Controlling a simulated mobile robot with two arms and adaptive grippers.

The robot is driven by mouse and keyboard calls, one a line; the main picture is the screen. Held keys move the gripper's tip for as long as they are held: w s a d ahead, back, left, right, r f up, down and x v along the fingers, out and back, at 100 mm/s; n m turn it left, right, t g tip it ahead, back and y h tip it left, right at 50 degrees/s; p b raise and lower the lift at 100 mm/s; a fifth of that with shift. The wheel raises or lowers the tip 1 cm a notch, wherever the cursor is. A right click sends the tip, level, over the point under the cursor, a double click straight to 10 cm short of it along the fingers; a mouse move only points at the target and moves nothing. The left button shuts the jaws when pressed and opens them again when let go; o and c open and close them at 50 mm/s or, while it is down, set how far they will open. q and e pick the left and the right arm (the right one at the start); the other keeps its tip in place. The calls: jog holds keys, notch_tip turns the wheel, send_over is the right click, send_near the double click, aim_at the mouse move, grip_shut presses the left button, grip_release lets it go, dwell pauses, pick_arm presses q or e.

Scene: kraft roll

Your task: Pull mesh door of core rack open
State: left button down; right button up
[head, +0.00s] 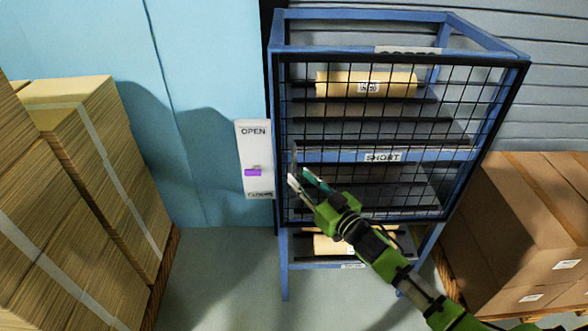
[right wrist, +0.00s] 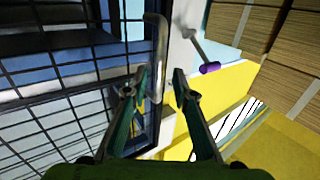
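The core rack (head: 285,268) has a blue frame and stands against the wall. Its black mesh door (head: 335,128) covers the upper shelves and looks shut against the frame. A grey upright bar handle (right wrist: 161,55) stands at the door's edge in the right wrist view. My right gripper (head: 302,181) is at the door's left edge in the head view. In the right wrist view its two fingers (right wrist: 160,76) are apart, one on each side of the handle, with gaps visible. My left gripper is not in view.
A white plate (head: 257,150) marked OPEN, with a purple-tipped lever (head: 252,172), is left of the door; the purple tip also shows in the right wrist view (right wrist: 210,68). Stacked cardboard (head: 85,190) stands left, boxes (head: 530,215) right. Floor (head: 220,275) is free between.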

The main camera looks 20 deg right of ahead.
aim_at(295, 173)
jog(key=shift+x, duration=2.05)
grip_shut()
